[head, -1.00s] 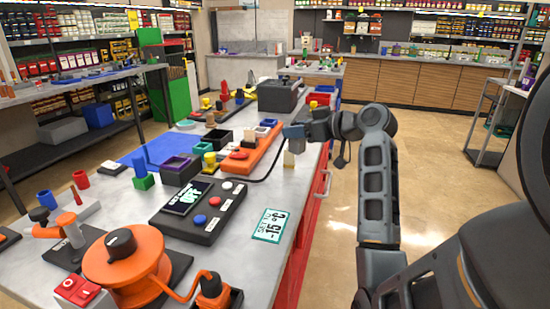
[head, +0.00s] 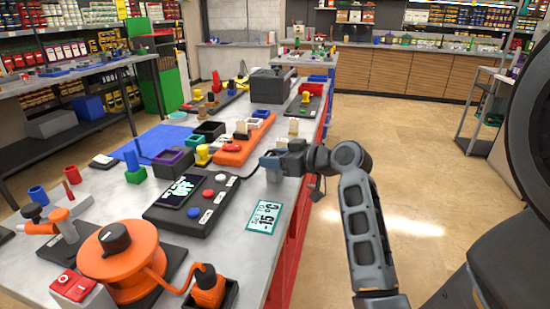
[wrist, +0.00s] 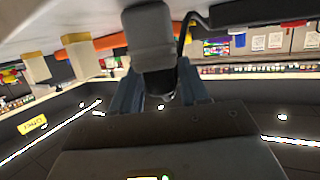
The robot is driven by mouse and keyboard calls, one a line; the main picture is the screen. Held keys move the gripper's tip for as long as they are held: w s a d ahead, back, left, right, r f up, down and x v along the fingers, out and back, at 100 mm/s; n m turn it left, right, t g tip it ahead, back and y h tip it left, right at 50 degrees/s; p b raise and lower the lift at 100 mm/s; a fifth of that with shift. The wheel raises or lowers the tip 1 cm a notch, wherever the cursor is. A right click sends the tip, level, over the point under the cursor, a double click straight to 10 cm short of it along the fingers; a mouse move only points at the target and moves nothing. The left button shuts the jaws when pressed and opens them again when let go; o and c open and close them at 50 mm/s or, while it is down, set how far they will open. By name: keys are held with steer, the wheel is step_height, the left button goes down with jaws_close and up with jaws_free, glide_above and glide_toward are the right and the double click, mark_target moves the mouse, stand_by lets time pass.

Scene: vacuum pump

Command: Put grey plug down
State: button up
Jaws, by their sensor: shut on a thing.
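The grey plug (head: 273,176) is held upright at the right side of the workbench (head: 240,222), just beyond the temperature card. A black cord (wrist: 184,35) runs from near the plug.
The card (head: 264,217) marked -15 °C lies in front. A black control box (head: 190,204) with buttons stands to the left. An orange base (head: 240,147) and a pale block (head: 293,127) stand behind. The bench's right edge is close to the plug.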

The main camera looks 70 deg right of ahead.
steer(key=shift+f, duration=0.15)
steer(key=o, duration=1.1)
steer(key=shift+s+r, duration=0.1)
steer(key=shift+r, duration=0.15)
steer(key=b+v, duration=0.1)
steer(key=v, duration=1)
steer(key=shift+s+a, duration=0.15)
steer(key=shift+s, duration=0.2)
steer(key=shift+s, duration=0.1)
